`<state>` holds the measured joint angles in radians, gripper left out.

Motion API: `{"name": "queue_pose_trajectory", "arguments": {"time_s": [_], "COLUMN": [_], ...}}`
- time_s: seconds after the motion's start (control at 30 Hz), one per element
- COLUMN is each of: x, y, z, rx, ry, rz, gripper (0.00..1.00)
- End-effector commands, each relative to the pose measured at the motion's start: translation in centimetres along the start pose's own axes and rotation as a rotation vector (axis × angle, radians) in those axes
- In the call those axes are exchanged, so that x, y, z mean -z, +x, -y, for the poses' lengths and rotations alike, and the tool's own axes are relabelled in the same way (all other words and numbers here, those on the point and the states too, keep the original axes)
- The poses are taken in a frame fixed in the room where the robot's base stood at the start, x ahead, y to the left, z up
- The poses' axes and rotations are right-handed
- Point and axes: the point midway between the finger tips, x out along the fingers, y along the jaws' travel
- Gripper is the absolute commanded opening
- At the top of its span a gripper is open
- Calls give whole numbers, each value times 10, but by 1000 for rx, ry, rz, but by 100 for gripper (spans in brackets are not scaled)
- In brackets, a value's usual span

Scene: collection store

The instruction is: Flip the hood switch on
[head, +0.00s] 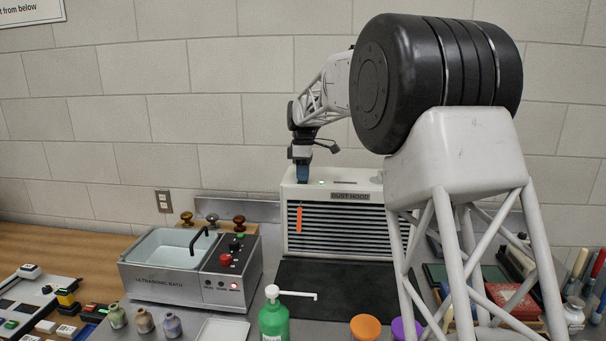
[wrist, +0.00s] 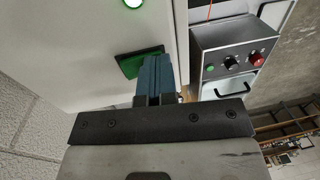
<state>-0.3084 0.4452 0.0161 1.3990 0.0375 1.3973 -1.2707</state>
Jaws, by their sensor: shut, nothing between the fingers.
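The dust hood (head: 336,243) is a white box with a dark louvred front, standing against the wall in the head view. Its top also shows in the wrist view (wrist: 90,45). A dark green switch (wrist: 128,64) sits on that top, partly hidden behind my fingers. A round lamp (wrist: 132,3) beside it is lit green. My gripper (head: 302,174) points down over the left end of the hood top. In the wrist view its blue fingers (wrist: 155,72) are together and empty, at the switch. I cannot tell whether they touch it.
An ultrasonic bath (head: 190,268) with knobs stands left of the hood; its panel shows in the wrist view (wrist: 236,62). An orange tag (head: 299,219) hangs on the hood front. A dark mat (head: 330,290) lies before it. A green pump bottle (head: 273,318) stands in front.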

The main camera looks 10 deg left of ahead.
Motion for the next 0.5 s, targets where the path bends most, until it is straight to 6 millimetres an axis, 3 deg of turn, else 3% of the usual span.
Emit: {"name": "queue_pose_trajectory", "arguments": {"time_s": [0.5], "x": [0], "y": [-4], "z": [-9], "rx": [0], "ry": [0], "rz": [0], "gripper": [0]}}
